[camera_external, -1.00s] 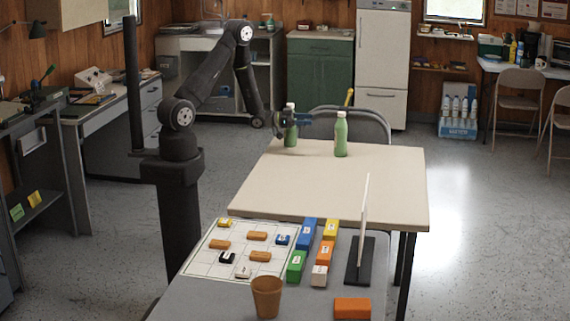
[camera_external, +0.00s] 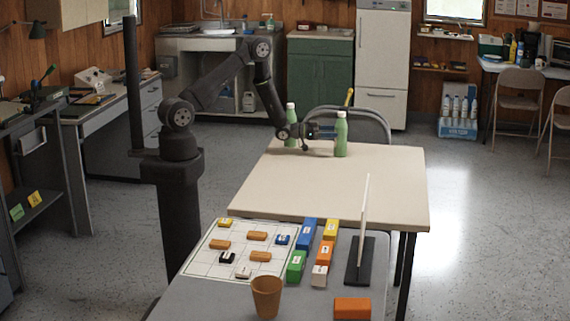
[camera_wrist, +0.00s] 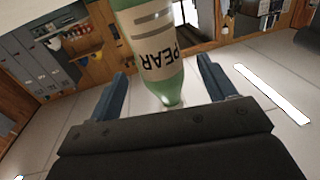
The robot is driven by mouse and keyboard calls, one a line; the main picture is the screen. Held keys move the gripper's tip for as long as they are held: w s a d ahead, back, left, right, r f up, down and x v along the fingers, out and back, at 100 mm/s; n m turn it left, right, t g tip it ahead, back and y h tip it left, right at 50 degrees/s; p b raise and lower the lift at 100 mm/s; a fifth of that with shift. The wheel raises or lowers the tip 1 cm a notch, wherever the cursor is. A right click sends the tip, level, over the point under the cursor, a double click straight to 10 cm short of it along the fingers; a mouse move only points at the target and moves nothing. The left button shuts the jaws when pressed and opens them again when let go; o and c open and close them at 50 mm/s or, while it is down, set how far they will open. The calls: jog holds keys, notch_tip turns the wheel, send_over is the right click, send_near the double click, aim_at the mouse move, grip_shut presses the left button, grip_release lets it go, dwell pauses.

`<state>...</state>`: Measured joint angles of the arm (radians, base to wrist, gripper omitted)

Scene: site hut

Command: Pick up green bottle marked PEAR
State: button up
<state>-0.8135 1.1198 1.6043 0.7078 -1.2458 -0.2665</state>
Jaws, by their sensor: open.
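The green bottle marked PEAR (camera_wrist: 155,45) fills the upper middle of the wrist view, its label lettering upside down. It lies between the two blue fingers of my open gripper (camera_wrist: 163,68), with gaps visible on both sides. In the external view my gripper (camera_external: 328,131) points right at the right-hand green bottle (camera_external: 341,138), which stands upright with a white cap on the cream table. The fingertips are at or beside that bottle; contact is not clear. A second green bottle (camera_external: 291,115) stands further left, partly hidden by my arm.
The cream table (camera_external: 330,190) is otherwise clear. A chair (camera_external: 372,122) stands behind it. In front, a grey table carries a grid board (camera_external: 203,263), several coloured blocks, an upright white panel (camera_external: 364,205) and an orange-brown cup (camera_external: 267,296).

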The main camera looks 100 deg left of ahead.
aim_at(345, 131)
jog(key=shift+w+a+r, duration=0.1)
jog(key=shift+w+a, duration=0.05)
jog(key=shift+w, duration=0.9)
jog(key=shift+w+a, duration=0.15)
jog(key=shift+w, duration=0.9)
jog(key=shift+w+a+r, duration=0.1)
jog(key=shift+w+a, duration=0.05)
jog(key=shift+w, duration=0.9)
jog(key=shift+c, duration=0.3)
jog(key=c, duration=1)
